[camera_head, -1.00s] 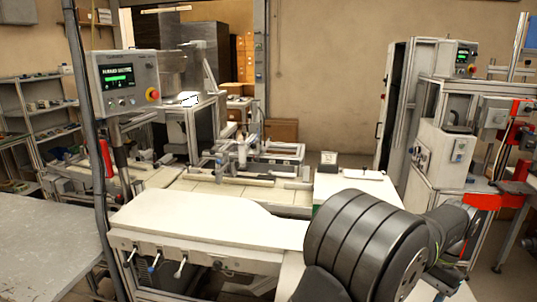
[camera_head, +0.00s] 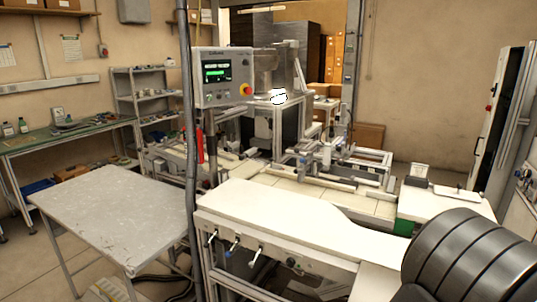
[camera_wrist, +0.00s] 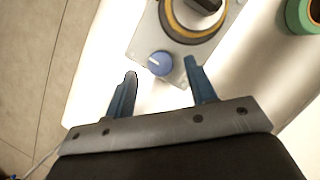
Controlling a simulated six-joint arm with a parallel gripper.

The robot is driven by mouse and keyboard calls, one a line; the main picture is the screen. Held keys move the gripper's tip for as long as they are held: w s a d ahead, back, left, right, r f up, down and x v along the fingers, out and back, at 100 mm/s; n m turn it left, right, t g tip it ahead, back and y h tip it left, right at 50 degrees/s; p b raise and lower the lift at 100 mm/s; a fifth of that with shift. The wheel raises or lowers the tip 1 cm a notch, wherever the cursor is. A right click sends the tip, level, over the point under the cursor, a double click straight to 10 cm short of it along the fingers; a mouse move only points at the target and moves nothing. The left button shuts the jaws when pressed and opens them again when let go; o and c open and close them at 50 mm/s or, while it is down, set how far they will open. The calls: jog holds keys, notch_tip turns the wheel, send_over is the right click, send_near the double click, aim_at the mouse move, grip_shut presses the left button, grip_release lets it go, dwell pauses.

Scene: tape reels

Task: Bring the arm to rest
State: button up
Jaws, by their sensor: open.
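My gripper (camera_wrist: 161,68) shows in the wrist view with its two blue fingers apart and nothing between them. Just beyond the fingertips is a grey plate (camera_wrist: 137,42) with a blue knob (camera_wrist: 159,63). A dark round reel with a yellowish ring (camera_wrist: 175,28) sits at the plate's far end, partly cut off by the frame. A green reel (camera_wrist: 296,16) lies on the pale surface at the upper right, also cut off. In the head view my dark arm fills the lower right corner, and the gripper itself is out of sight.
The head view shows a white worktop (camera_head: 285,212) with a machine behind it. A control panel (camera_head: 222,76) hangs on a pole at centre left. A grey table (camera_head: 110,205) with a bare top stands at the left. Open floor shows at the far left.

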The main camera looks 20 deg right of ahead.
jog(key=v, duration=1)
jog(key=x, duration=1.2)
jog(key=shift+w+f+n, duration=0.1)
jog(key=shift+n, duration=0.2)
jog(key=n+g, duration=0.1)
jog(key=n, duration=0.3)
jog(key=shift+w+g, duration=0.1)
jog(key=shift+g, duration=0.3)
jog(key=n, duration=0.2)
jog(key=n+g+h, duration=0.1)
jog(key=n, duration=0.1)
jog(key=shift+w+a+n+h, duration=0.1)
jog(key=shift+a+n+h, duration=0.05)
jog(key=shift+n+h, duration=0.2)
jog(key=n+g+h, duration=0.1)
jog(key=n, duration=0.3)
jog(key=shift+a, duration=0.1)
jog(key=n+h, duration=0.1)
jog(key=n, duration=0.1)
jog(key=n+h, duration=0.1)
jog(key=n, duration=0.2)
jog(key=shift+a+g, duration=0.1)
jog(key=shift+g, duration=0.3)
jog(key=shift+w+r, duration=0.25)
jog(key=shift+r, duration=0.25)
